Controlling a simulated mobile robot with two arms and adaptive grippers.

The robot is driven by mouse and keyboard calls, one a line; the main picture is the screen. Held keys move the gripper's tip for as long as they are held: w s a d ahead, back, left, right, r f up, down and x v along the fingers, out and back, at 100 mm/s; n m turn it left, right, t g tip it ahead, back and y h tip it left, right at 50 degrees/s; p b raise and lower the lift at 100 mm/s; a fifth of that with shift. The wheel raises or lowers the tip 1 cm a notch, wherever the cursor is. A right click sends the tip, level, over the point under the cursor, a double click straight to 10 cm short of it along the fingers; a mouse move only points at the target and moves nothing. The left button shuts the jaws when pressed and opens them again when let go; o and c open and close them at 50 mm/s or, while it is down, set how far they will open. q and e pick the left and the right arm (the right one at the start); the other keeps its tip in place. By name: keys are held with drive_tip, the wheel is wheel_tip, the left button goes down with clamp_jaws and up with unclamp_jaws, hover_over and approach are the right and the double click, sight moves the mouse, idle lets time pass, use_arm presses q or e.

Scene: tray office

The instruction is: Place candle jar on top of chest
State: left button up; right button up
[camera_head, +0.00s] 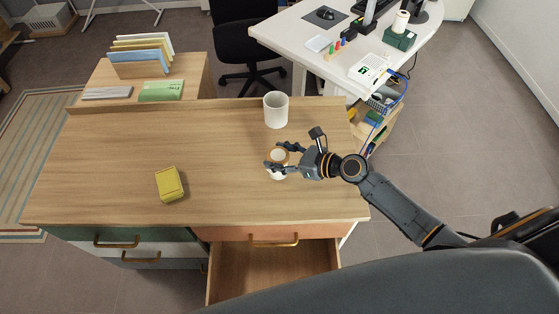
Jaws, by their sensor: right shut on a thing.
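The chest (110,160) is a wide wooden-topped piece with drawers at its front. A small white jar with a brownish rim, which looks like the candle jar (278,175), is between the fingers of my right gripper (277,158). The fingers are shut around it, over the right part of the chest top. I cannot tell whether its base touches the wood. The fingers hide part of the jar. My left gripper is not in view.
A white cup (276,110) stands behind the jar, and a yellow box (169,184) lies on the left of the top. A front drawer (265,272) is pulled open. The middle of the top is clear. A white desk (300,38) stands behind at right.

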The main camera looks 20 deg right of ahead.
drive_tip(key=shift+f, duration=0.8)
drive_tip(key=shift+f, duration=0.2)
drive_tip(key=o, duration=1.5)
drive_tip(key=shift+c, duration=0.2)
drive_tip(key=shift+s+d+r, duration=0.1)
drive_tip(key=shift+s+r, duration=0.05)
drive_tip(key=shift+r, duration=0.05)
drive_tip(key=b+v, duration=0.1)
drive_tip(key=v, duration=1)
drive_tip(key=shift+s+d+r, duration=0.2)
drive_tip(key=shift+d, duration=0.05)
